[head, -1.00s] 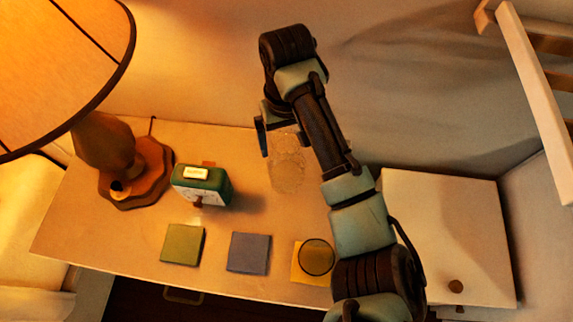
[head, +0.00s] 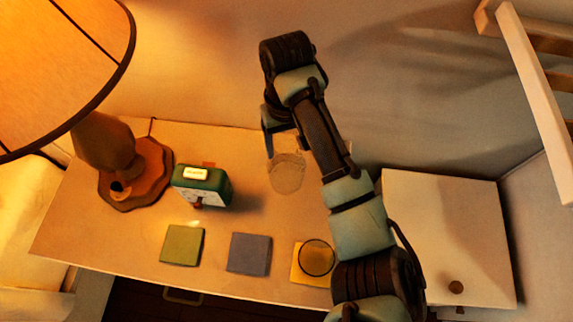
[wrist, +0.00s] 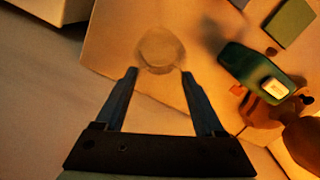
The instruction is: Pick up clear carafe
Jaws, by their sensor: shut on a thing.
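The clear carafe (head: 287,174) stands on the tabletop to the right of the green clock; it is transparent and hard to make out. In the wrist view the carafe (wrist: 160,48) shows as a faint round shape between and just beyond the fingertips. My gripper (head: 283,157) reaches down to it from above, with a finger on its left side. In the wrist view my gripper (wrist: 160,72) has its two fingers spread wide, shut on the carafe from both sides. The right finger is mostly hidden by my arm in the head view.
A green clock (head: 203,186) and a lamp with a wooden base (head: 138,172) stand to the left. Green (head: 182,245), blue (head: 249,253) and yellow (head: 300,276) squares lie along the front edge, with a round dark glass (head: 317,257) on the yellow one. A white cabinet (head: 440,215) is at right.

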